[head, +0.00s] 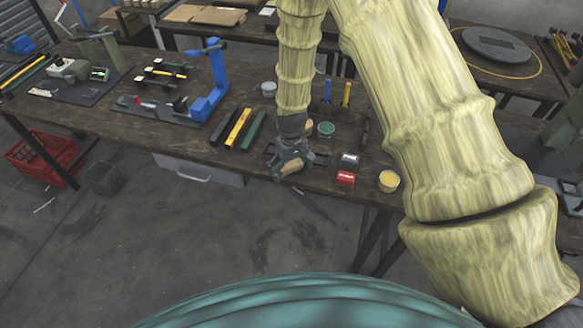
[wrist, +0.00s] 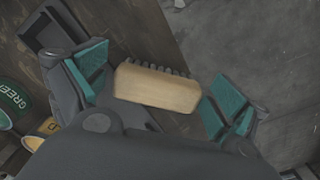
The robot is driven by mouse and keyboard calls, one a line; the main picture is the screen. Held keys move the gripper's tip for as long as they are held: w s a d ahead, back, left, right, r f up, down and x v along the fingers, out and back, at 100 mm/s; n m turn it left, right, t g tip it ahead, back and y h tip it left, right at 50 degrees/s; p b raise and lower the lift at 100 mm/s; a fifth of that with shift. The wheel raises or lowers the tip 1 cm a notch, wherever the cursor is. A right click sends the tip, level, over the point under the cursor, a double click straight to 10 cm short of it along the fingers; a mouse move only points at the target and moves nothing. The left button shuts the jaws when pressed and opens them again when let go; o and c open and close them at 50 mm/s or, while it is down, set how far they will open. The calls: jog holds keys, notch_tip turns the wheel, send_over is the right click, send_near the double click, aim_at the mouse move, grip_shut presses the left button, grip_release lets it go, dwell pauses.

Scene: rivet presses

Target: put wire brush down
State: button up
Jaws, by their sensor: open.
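The wire brush, with a pale wooden block and dark bristles along one side, shows in the wrist view (wrist: 158,87). My gripper is open. In the head view my gripper (head: 290,164) is at the front edge of the workbench (head: 215,150), and the brush (head: 291,167) shows partly between its fingers. I cannot tell whether the brush rests on the bench.
Black, yellow and green bars (head: 238,128) lie left of my gripper. A blue press (head: 209,85) stands farther left.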

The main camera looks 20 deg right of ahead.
aim_at(291, 165)
notch_tip(291, 165, up, 12)
jog(key=b, duration=0.3)
jog(key=shift+r+b, duration=0.15)
jog(key=shift+b, duration=0.15)
dwell(0.5)
dwell(0.4)
